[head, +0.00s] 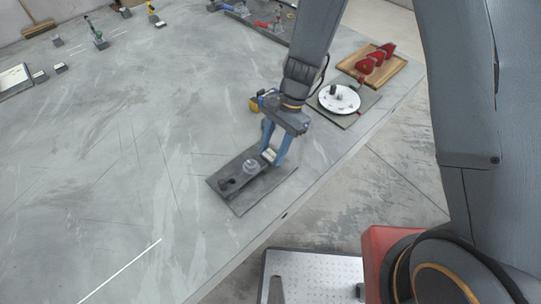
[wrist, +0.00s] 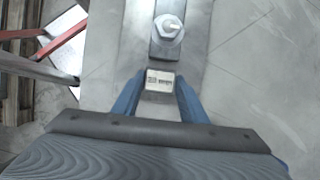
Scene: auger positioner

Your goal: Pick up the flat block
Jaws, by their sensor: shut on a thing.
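The flat block (wrist: 160,82) is small and whitish with dark marks on its face. In the wrist view it sits between the two blue fingers of my gripper (wrist: 158,88), which is shut on it. In the head view the pale block (head: 269,155) shows between the fingertips of my gripper (head: 273,158), over the upper right part of a dark grey plate (head: 240,208). I cannot tell whether the block touches the plate.
A round metal knob (head: 251,166) stands on the plate close to the gripper; it also shows in the wrist view (wrist: 168,27). A white disc (head: 339,99) and a wooden board with red pieces (head: 374,62) lie to the upper right. The table's left middle is clear.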

